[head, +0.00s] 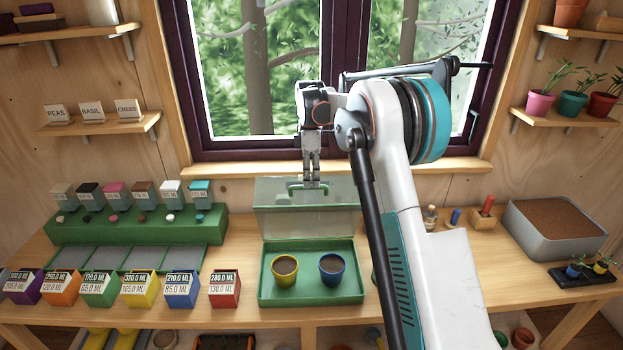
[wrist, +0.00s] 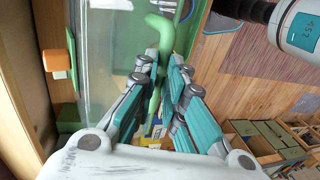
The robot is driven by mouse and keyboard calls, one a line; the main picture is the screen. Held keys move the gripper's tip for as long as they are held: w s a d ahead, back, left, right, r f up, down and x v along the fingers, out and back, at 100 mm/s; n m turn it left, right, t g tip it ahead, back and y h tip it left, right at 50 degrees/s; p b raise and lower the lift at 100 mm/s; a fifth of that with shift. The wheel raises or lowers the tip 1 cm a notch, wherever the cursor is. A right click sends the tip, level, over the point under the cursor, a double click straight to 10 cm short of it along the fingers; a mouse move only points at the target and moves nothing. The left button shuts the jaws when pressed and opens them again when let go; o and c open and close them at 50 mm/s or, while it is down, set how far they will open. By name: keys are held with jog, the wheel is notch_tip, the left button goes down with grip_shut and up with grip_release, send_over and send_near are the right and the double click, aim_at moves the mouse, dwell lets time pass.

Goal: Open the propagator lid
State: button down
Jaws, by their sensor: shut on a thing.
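The propagator has a green tray (head: 312,297) on the bench, and its clear lid (head: 335,222) stands raised and tilted up at the tray's back edge. The lid's green handle (head: 293,192) is between the fingers of my gripper (head: 311,184). In the wrist view, my gripper (wrist: 165,62) is shut on the green handle (wrist: 160,28), beside the clear lid (wrist: 112,50). Two soil-filled pots, one yellow (head: 285,280) and one blue (head: 332,278), stand in the open tray. Part of the lid's handle is hidden by the fingers.
Colourful labelled boxes (head: 140,290) line the bench's front left, with a green stepped stand (head: 130,228) behind. My arm covers the bench right of the tray. A grey soil bin (head: 550,240) stands at the right. The window (head: 260,70) is close behind my gripper.

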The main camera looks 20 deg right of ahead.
jog(key=c, duration=1.9)
grip_release()
jog(key=shift+w+d+f, duration=0.15)
jog(key=shift+f, duration=0.25)
jog(key=shift+w+d+f, duration=0.1)
jog(key=shift+d+f, duration=0.05)
jog(key=shift+f, duration=0.2)
jog(key=shift+c, duration=0.2)
jog(key=o, duration=0.3)
jog(key=shift+w+d+f, duration=0.2)
jog(key=shift+w+f, duration=0.1)
jog(key=shift+w, duration=0.2)
jog(key=shift+w+d+f, duration=0.15)
jog(key=shift+w+f, duration=0.1)
jog(key=shift+w, duration=0.2)
jog(key=shift+o, duration=0.2)
jog(key=shift+s+a+r, duration=0.3)
jog(key=shift+s+r, duration=0.15)
jog(key=shift+s, duration=0.05)
jog(key=shift+w+f, duration=0.15)
jog(key=shift+w, duration=0.05)
jog(key=shift+r, duration=0.7)
jog(key=v, duration=1)
jog(key=shift+w+r, duration=0.25)
jog(key=shift+w, duration=0.1)
